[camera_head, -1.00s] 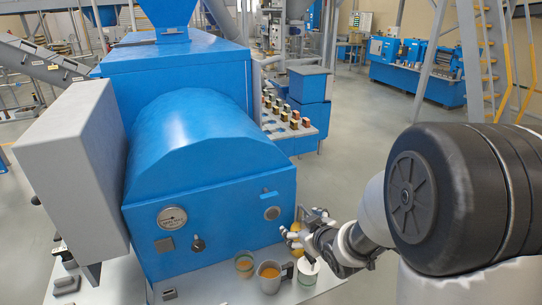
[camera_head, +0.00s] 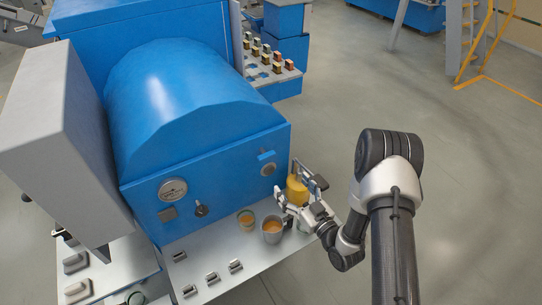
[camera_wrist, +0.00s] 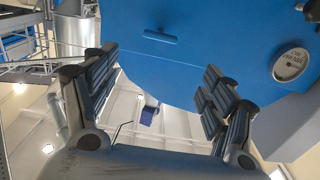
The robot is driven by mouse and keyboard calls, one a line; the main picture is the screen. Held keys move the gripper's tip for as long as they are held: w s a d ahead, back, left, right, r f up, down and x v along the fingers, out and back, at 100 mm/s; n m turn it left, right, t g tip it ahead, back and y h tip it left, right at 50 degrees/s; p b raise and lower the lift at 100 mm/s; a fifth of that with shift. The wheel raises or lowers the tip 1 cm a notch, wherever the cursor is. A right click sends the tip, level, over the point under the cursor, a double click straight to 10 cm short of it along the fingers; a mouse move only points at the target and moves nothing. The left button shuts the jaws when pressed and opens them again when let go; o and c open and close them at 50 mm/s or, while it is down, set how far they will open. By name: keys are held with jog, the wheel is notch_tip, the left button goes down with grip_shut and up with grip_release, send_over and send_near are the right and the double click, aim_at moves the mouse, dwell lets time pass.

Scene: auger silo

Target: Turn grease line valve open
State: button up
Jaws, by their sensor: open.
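The blue machine's front (camera_head: 225,180) carries a black knob (camera_head: 201,208) low down and a blue bar handle (camera_head: 267,156) with a round grey fitting (camera_head: 268,169) at right. I cannot tell which of these is the grease line valve. The handle also shows in the wrist view (camera_wrist: 174,37). My gripper (camera_wrist: 160,62) is open and empty, facing the blue front from a distance, below and right of the handle in the head view (camera_head: 300,190). A yellow container (camera_head: 296,188) stands behind its fingers, partly hidden.
A dial gauge (camera_head: 172,189) sits left of the knob. A grey cabinet (camera_head: 55,140) juts out at left.

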aim_at(268, 157)
jog(key=x, duration=1.5)
jog(key=shift+c, duration=0.2)
jog(key=c, duration=1)
